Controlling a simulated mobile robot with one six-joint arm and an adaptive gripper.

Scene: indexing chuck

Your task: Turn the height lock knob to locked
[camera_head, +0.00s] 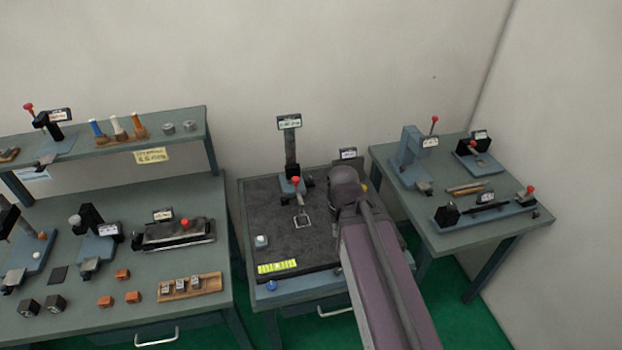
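On the middle table, a dark upright column (291,148) with a label on top stands at the back of a black plate (265,207). A red ball knob (296,180) sits low in front of the column. I cannot tell which knob is the height lock knob, or how it is set; the labels are too small to read. My arm reaches in from the lower right over the right part of the plate. My gripper is hidden behind the arm, so its fingers do not show. A small yellow round part shows just right of the arm's end.
A blue ball (271,286) is at the front edge. The right table (510,223) and left bench (215,208) carry other fixtures. The plate's front middle is clear.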

